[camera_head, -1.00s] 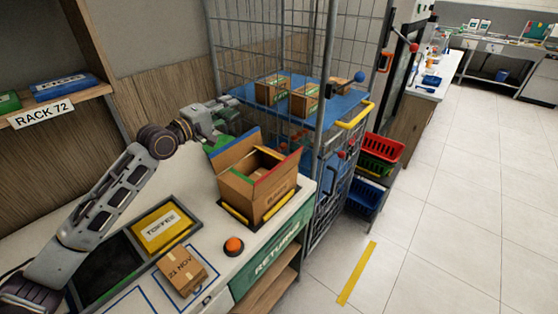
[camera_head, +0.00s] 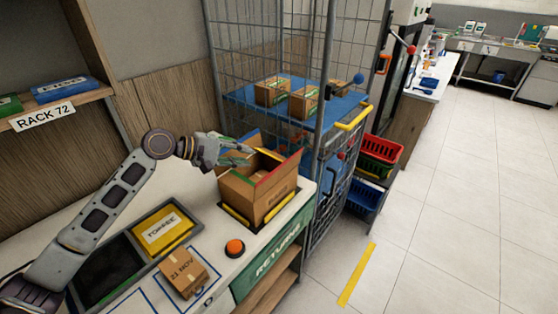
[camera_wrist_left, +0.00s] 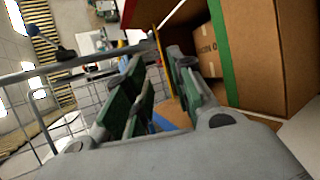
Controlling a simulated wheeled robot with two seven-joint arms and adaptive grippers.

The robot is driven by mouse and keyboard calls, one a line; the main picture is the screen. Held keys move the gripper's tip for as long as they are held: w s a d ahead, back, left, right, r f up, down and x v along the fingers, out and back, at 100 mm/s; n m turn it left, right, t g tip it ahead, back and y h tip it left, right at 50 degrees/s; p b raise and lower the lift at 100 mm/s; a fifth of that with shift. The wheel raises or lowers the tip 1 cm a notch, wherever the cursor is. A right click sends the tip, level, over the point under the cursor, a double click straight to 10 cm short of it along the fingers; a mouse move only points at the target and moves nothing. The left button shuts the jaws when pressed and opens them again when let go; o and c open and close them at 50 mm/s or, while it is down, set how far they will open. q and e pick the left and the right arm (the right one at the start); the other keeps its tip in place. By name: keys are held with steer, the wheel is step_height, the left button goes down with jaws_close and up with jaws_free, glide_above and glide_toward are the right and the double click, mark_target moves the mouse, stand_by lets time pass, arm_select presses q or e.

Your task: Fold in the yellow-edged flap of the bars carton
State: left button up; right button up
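The bars carton (camera_head: 250,195) stands open-topped at the counter's back right, with a red-edged flap (camera_head: 284,165) raised on its right side. My left gripper (camera_head: 240,150) is over the carton's left rear rim, with its fingers apart. In the left wrist view the fingers (camera_wrist_left: 155,85) have green pads. A thin yellow strip (camera_wrist_left: 164,62) runs between and beyond the fingertips; I cannot tell for sure that it is the flap's edge. A green-edged cardboard side (camera_wrist_left: 222,55) is at the right, and a smaller box (camera_wrist_left: 207,50) shows inside. The gripper hides part of the carton's rear. My right gripper is not in view.
A wire cage (camera_head: 318,130) with cartons on a blue shelf stands close behind the carton. An orange button (camera_head: 235,247), a small dated box (camera_head: 183,272) and a yellow toffee pack (camera_head: 163,229) are on the counter in front. The floor at right is clear.

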mark_target(279, 159)
arm_select(q)
steer(key=shift+w+d, duration=0.1)
steer(key=shift+d, duration=0.05)
steer(key=shift+p+x, duration=0.55)
steer(key=shift+x, duration=6.2)
steer(key=shift+f, duration=0.1)
steer(key=shift+c, duration=0.5)
jaws_close()
